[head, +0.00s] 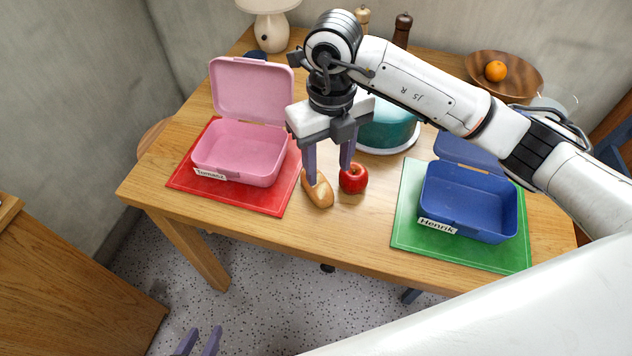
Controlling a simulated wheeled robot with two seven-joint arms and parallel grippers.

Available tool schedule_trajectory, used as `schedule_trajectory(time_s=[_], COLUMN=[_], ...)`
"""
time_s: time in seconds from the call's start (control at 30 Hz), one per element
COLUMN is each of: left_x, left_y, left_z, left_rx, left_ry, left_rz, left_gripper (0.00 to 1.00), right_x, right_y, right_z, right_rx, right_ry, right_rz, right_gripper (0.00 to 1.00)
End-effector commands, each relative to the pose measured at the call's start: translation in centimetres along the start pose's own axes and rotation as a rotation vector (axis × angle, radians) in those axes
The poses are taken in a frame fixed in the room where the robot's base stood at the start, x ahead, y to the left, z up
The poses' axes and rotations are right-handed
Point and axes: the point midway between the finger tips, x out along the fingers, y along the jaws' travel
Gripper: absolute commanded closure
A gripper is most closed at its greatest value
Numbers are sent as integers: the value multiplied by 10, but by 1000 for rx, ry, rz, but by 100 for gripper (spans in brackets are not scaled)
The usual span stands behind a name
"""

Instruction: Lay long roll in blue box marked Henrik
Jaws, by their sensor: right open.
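The long roll (319,189), brown with pale scoring, lies on the wooden table near its middle. The blue box (468,201) has a white label reading "Henrik" (437,226) on its front. It stands on a green mat with its lid up, and its inside looks empty. My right gripper (328,174) is open, pointing down over the roll and the apple. One finger overlaps the roll's upper end in the view; I cannot tell whether it touches. My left gripper (198,342) shows only its fingertips, apart and empty, at the bottom edge, over the floor.
A red apple (353,178) sits close right of the roll. A pink open box (240,152) stands on a red mat (266,200) at left. The front middle table is clear.

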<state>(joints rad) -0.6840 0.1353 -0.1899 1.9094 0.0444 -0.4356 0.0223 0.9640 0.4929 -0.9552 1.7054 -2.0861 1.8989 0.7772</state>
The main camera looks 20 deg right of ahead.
Motion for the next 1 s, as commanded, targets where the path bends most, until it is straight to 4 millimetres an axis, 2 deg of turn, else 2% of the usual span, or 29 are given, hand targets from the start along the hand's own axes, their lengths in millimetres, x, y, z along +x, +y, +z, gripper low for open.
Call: schedule_trajectory(time_s=[0.1,0.33,0.53,0.67,0.87,0.9,1.0], left_x=[-1,-4,-6,-6,-6,-7,-7], left_y=[0,0,1,1,1,1,1], left_z=[0,-3,-5,-5,-4,-4,-3], left_rx=[0,0,1,1,1,0,0], left_ry=[-1,-1,-2,-3,-4,-5,-5], left_rz=[0,0,0,0,1,1,1], left_gripper=[69,69,69,69,69,69,69], right_x=[20,44,75,85,86,86,85], right_y=[1,3,6,6,5,5,6], right_z=[-2,0,2,3,3,3,3], right_rx=[0,-2,-2,-3,-4,-4,-4], right_ry=[6,3,3,1,0,0,0], right_rz=[2,4,5,5,5,5,5], right_gripper=[54,54,54,54,54,56,73])
